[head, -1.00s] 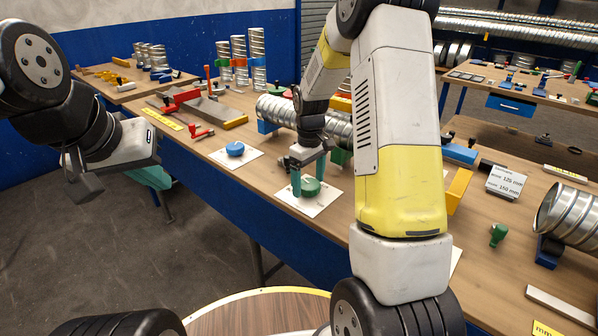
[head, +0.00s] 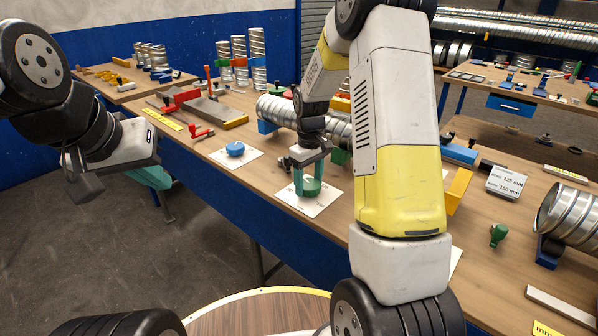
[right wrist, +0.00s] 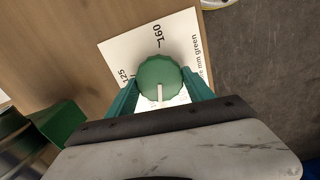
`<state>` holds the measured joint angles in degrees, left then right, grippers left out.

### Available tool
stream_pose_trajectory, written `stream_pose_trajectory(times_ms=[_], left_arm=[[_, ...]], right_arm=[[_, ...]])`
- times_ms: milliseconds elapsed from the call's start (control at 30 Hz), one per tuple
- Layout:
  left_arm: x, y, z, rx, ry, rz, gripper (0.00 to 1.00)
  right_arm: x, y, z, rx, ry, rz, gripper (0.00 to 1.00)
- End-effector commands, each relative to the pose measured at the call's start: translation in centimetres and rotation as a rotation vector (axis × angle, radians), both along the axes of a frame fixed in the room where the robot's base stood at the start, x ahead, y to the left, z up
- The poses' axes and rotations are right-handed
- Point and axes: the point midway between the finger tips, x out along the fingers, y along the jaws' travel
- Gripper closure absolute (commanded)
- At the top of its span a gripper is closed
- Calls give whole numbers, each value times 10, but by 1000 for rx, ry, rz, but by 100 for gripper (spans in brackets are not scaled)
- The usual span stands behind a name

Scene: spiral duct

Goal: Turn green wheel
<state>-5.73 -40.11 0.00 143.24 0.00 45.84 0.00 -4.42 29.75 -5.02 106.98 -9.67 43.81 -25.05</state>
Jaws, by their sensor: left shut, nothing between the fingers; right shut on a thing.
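The green wheel (head: 311,187) sits on a white card at the front edge of the workbench. In the right wrist view the wheel (right wrist: 160,77) shows a scalloped rim and a white pointer line toward my wrist. Marks 125 and 160 are on the card (right wrist: 125,55). My right gripper (head: 309,187) reaches down from above with teal fingers on either side of the wheel, shut on it. The fingers also show in the right wrist view (right wrist: 160,92). My left gripper (head: 85,185) is shut and empty, over the floor at the left, away from the bench.
A blue wheel (head: 235,149) on its own white card stands left of the green one. A spiral duct (head: 275,108) lies behind. Floor at left is free.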

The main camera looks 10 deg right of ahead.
Motion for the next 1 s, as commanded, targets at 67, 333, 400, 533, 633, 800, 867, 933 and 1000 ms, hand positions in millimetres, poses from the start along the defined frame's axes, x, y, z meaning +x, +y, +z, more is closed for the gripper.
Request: stream_pose_trajectory(times_ms=[67,333,400,533,633,800,867,933,1000], left_arm=[[0,0,0,0,0,0,100],[0,0,0,0,0,0,100],[0,0,0,0,0,0,100],[0,0,0,0,0,0,100],[0,0,0,0,0,0,100],[0,0,0,0,0,0,100],[0,0,0,0,0,0,100],[0,0,0,0,0,0,100],[0,0,0,0,0,0,100]], right_arm=[[1,0,1,0,-1,-44,80],[1,0,1,0,-2,-256,80],[1,0,1,0,-2,-314,80],[1,-1,1,0,-2,-415,80],[1,-1,1,0,-3,-484,80],[1,-1,1,0,-3,-577,80],[1,-1,1,0,-3,-601,80],[1,-1,1,0,-3,-623,80],[1,-1,1,0,-3,-641,80]])
